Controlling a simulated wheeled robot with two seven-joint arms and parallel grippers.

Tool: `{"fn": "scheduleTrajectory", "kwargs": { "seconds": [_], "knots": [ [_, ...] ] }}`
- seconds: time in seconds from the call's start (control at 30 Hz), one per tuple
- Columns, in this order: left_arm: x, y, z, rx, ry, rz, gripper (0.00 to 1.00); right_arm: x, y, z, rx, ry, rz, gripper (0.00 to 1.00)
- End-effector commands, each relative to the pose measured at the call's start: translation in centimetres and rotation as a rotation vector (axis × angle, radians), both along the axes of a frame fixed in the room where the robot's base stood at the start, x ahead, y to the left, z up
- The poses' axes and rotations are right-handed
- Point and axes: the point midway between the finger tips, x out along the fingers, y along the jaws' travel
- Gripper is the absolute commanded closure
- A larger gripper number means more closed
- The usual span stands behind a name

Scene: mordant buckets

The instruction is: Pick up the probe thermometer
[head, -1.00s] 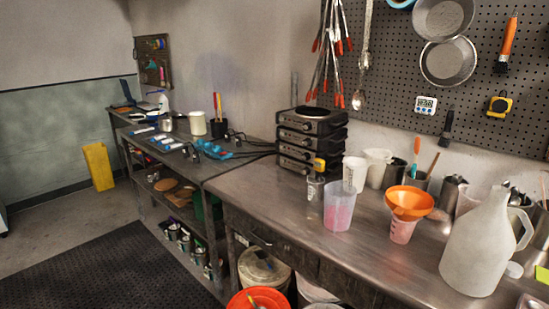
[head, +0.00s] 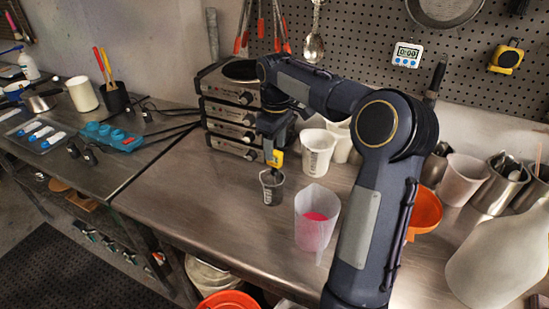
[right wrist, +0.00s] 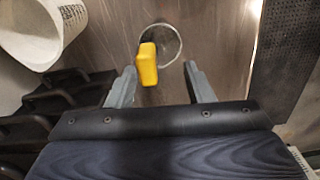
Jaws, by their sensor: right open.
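The probe thermometer (head: 276,158), with a yellow head, stands in a small clear cup (head: 271,190) on the steel bench, in front of the stacked hot plates. My right gripper (head: 273,146) points down right above it, open. In the right wrist view, the thermometer's yellow head (right wrist: 147,66) shows between the two spread grey fingers of my right gripper (right wrist: 161,84), nearer the left finger, with a gap on both sides. The cup's round rim (right wrist: 166,40) shows behind it. The probe's stem is mostly hidden. My left gripper is not in view.
A clear jug with pink liquid (head: 316,222) stands close, right of the cup. White beakers (head: 317,152) stand behind, right of my gripper. Stacked hot plates (head: 228,112) are behind left. An orange funnel (head: 426,212) is partly behind my arm. The bench front left of the jug is clear.

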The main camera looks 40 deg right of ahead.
Motion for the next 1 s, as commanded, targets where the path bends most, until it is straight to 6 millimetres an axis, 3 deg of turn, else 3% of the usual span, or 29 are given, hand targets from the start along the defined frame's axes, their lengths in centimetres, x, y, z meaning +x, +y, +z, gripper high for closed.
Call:
{"fn": "scheduleTrajectory", "kwargs": {
  "seconds": [0.17, 0.7, 1.0],
  "knots": [
    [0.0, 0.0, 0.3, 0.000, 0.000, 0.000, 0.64, 0.8, -1.1, -1.2, 0.001, 0.021, 0.009, 0.53],
    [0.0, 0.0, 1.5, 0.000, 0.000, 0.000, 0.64, 1.5, -1.3, -7.8, 0.001, 0.020, 0.007, 0.53],
    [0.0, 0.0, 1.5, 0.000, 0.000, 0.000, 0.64, 1.5, -1.3, -8.3, 0.000, 0.017, 0.007, 0.54]
  ]
}}
